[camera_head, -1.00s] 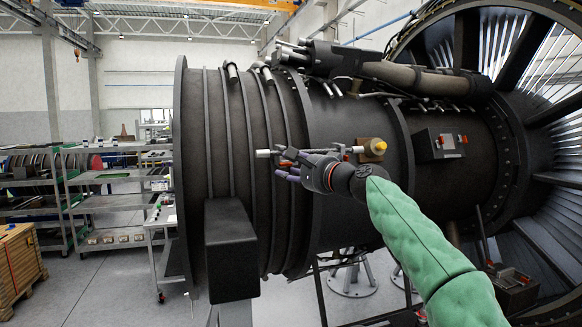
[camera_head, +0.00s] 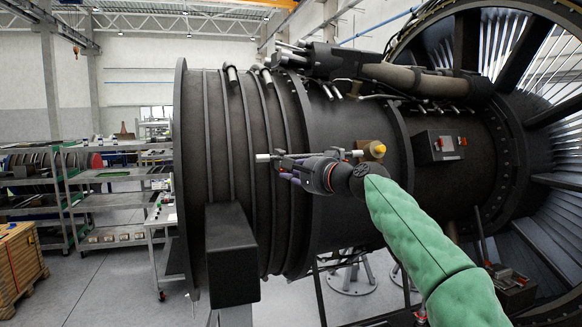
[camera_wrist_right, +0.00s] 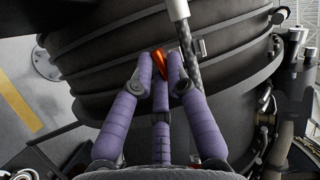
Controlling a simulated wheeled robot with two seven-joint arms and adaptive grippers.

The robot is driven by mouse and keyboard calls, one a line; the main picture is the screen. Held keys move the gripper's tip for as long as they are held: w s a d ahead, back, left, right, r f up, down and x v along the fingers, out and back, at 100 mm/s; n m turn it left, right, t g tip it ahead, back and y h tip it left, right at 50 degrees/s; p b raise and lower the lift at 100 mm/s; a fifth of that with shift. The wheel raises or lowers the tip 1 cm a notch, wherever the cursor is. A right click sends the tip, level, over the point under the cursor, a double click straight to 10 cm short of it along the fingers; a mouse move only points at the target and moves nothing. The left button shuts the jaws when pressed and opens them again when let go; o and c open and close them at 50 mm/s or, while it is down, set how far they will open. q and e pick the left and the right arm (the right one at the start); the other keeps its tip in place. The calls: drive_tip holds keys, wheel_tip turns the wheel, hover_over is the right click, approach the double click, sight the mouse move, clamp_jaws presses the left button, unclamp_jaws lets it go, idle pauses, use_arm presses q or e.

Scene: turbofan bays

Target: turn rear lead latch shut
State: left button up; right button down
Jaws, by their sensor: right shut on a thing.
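The orange latch (camera_wrist_right: 160,62) sits between the purple fingertips of my right gripper (camera_wrist_right: 160,72) in the right wrist view, and the gripper is shut on it. A braided lead (camera_wrist_right: 188,55) with a pale end runs close beside the latch, to its right. In the head view my right gripper (camera_head: 287,170) is at the side of the dark engine casing (camera_head: 345,125), with a pale rod-like end (camera_head: 264,157) just left of it. The latch is mostly hidden by the fingers there. My left gripper is not in view.
A brown block with a yellow knob (camera_head: 378,149) stands just behind my right wrist. A grey box with red parts (camera_head: 440,145) is on the casing farther right. Pipes (camera_head: 400,75) run along the top. Shelves (camera_head: 110,200) and a wooden crate (camera_head: 18,262) stand at left.

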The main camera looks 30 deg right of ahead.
drive_tip(key=shift+w+a+r+n+g+h+p, duration=0.15)
drive_tip(key=shift+n+g+h+p, duration=0.65)
drive_tip(key=shift+n+p, duration=0.9)
drive_tip(key=shift+s+r+n+g+h+p, duration=0.1)
drive_tip(key=shift+n+g+h+p, duration=0.45)
drive_tip(key=shift+n+h+p, duration=1.1)
drive_tip(key=shift+w+a+r+n+g+h+p, duration=0.25)
drive_tip(key=shift+n+g+p, duration=0.65)
drive_tip(key=shift+n, duration=1.45)
drive_tip(key=shift+s+d+f+t, duration=0.1)
drive_tip(key=shift+s+d+t, duration=0.05)
drive_tip(key=shift+s+t, duration=0.1)
drive_tip(key=c, duration=1.2)
unclamp_jaws()
drive_tip(key=shift+w, duration=0.1)
drive_tip(key=v, duration=1.2)
